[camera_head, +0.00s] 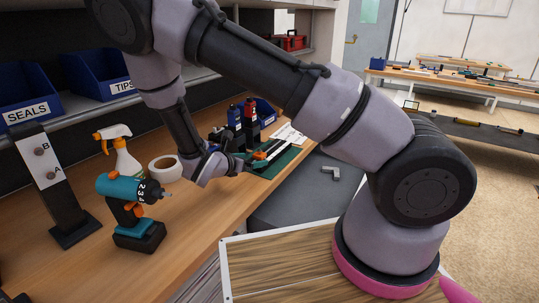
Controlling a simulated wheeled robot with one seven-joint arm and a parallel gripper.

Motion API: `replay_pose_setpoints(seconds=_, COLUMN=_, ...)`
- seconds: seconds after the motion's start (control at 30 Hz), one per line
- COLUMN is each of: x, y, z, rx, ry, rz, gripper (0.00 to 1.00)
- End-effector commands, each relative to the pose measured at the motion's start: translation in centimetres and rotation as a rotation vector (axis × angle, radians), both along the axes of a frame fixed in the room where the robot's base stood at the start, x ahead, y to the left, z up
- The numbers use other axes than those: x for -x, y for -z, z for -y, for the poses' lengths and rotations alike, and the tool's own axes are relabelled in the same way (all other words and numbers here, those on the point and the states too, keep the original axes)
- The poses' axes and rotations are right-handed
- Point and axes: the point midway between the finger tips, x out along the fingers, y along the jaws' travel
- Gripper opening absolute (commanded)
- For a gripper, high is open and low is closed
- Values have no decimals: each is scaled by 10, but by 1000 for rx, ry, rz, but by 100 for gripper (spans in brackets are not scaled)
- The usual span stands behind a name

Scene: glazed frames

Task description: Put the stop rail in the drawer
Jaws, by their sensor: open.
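My gripper (236,164) is at the far end of my arm, low over the workbench beside a green mat (270,168). It is open, though its fingers are small and partly hidden by the wrist. A thin light bar lies over the mat near the gripper; I cannot tell if it is the stop rail. A dark grey surface (285,198) juts out past the bench's front edge and looks like the open drawer. A light grey L-shaped piece (331,173) lies on it at the right.
A teal drill (128,195), a spray bottle (122,158), a tape roll (165,168) and an upright A/B panel (52,185) stand on the bench. Blue bins (28,98) sit on the shelf. Dark and red items (247,118) stand behind the mat. The front bench top is partly clear.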

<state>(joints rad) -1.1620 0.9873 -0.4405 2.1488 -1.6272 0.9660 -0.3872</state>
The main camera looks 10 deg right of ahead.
Motion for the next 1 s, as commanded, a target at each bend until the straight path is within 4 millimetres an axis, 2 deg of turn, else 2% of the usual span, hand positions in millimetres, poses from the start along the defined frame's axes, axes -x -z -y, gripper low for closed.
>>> replay_pose_setpoints(seconds=0.13, x=-16, y=9, z=18, rx=2, ry=4, rz=0, gripper=100)
replay_pose_setpoints(seconds=0.37, x=-29, y=16, z=29, rx=-1, ry=3, rz=-1, gripper=100)
replay_pose_setpoints(seconds=0.6, x=-54, y=26, z=52, rx=0, ry=5, rz=0, gripper=100)
replay_pose_setpoints(seconds=0.9, x=-59, y=30, z=57, rx=-2, ry=4, rz=0, gripper=100)
replay_pose_setpoints(seconds=0.97, x=-59, y=30, z=57, rx=-2, ry=4, rz=0, gripper=77)
replay_pose_setpoints(seconds=1.0, x=-59, y=30, z=57, rx=-2, ry=4, rz=0, gripper=62)
